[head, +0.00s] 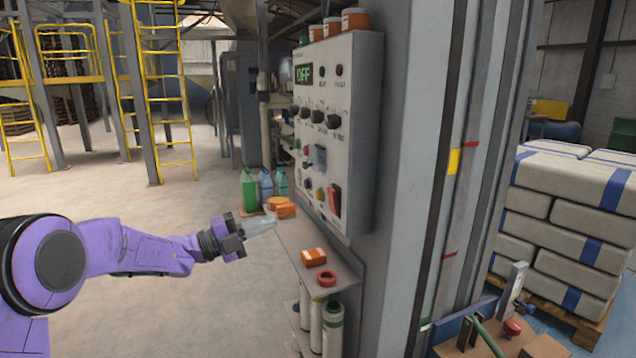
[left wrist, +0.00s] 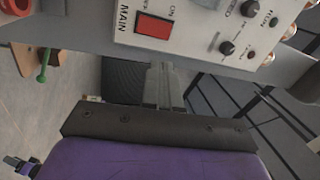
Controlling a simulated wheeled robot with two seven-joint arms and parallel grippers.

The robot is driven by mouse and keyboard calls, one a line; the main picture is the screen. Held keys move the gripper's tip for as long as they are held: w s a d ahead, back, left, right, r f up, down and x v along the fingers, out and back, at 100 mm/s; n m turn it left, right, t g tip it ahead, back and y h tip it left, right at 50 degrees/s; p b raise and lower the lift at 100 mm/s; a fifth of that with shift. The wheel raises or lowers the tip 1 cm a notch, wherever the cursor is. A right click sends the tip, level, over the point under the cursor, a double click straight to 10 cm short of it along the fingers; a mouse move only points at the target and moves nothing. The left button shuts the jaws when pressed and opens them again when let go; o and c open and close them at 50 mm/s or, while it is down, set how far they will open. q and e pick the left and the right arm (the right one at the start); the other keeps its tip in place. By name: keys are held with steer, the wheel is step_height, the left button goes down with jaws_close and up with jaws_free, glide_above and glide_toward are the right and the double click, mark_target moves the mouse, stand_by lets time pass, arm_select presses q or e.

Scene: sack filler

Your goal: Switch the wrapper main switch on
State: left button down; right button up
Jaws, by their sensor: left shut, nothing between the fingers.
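The control panel (head: 352,120) is a light grey box on a grey column, and its display (head: 304,73) reads OFF. A red switch (head: 335,198) sits at its lower right corner. In the left wrist view the red rocker switch (left wrist: 155,26) is beside the word MAIN, with ON and OFF marks at one end; which side is pressed I cannot tell. My left gripper (head: 268,221) is shut and empty, left of the panel and apart from it. In the left wrist view its fingers (left wrist: 164,82) point toward the panel's edge near the switch. My right gripper is not in view.
A shelf (head: 295,245) below the panel holds an orange box (head: 314,257) and a red ring (head: 326,279). Several bottles (head: 265,185) stand at its far end. Jars (head: 355,19) stand on the panel's top. Stacked sacks (head: 560,215) are at the right. Open floor lies left.

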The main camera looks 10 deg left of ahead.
arm_select(q)
step_height(320, 180, up, 2)
steer(key=shift+s+a+r+m+g, duration=0.15)
steer(key=shift+m+g, duration=0.35)
steer(key=shift+m, duration=0.4)
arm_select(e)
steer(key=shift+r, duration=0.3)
arm_select(q)
steer(key=p, duration=0.6)
glide_toward(331, 191)
steer(key=f+x, duration=0.1)
steer(key=x, duration=0.5)
steer(key=shift+d+r, duration=0.45)
steer(key=shift+r, duration=0.05)
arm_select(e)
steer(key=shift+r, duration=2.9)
